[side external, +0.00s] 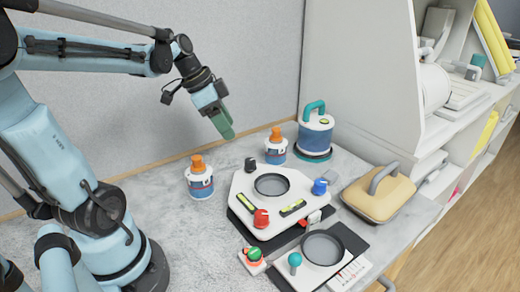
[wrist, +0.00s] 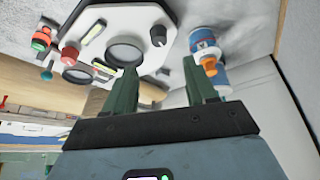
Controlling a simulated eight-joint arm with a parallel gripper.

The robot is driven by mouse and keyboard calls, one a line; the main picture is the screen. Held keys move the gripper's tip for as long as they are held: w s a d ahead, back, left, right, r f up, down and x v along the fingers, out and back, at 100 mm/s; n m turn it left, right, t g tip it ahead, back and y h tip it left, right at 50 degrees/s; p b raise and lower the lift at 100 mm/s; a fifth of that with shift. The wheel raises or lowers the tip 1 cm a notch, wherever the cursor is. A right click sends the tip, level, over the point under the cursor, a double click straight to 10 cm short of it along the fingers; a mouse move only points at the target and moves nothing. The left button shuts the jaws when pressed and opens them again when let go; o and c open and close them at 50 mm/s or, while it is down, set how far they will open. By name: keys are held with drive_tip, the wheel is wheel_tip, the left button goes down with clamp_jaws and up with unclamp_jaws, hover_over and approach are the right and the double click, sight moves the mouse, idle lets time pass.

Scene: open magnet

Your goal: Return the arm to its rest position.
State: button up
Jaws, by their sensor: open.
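My gripper (side external: 224,124) is raised in the air above the back of the worktop, well clear of the objects below it. In the wrist view my gripper (wrist: 165,90) shows two green fingers set wide apart with nothing between them. My light blue arm reaches in from the left, bent at the elbow, with the gripper tilted downward.
A white plate device (side external: 250,225) with coloured knobs sits mid-table. Orange-capped bottles (side external: 200,182) (side external: 276,150), a blue-white canister (side external: 315,133), a tan handled case (side external: 378,196) and a smaller panel (side external: 320,250) surround it. A wall is behind; white shelves (side external: 440,130) stand right.

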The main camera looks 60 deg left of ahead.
drive_tip(key=shift+s+r, duration=0.1)
drive_tip(key=shift+r, duration=0.15)
drive_tip(key=s+d+f+n+t+y, duration=0.1)
drive_tip(key=d+n, duration=0.4)
drive_tip(key=d, duration=0.8)
wheel_tip(320, 180, down, 2)
drive_tip(key=shift+s+d+f+t+y, duration=0.15)
drive_tip(key=shift+s+d+t+y, duration=0.2)
drive_tip(key=shift+t+y, duration=0.4)
wheel_tip(320, 180, up, 4)
drive_tip(key=n+g, duration=0.7)
drive_tip(key=n, duration=1)
hover_over(250, 160)
wheel_tip(250, 160, down, 12)
drive_tip(key=shift+d+r, duration=0.1)
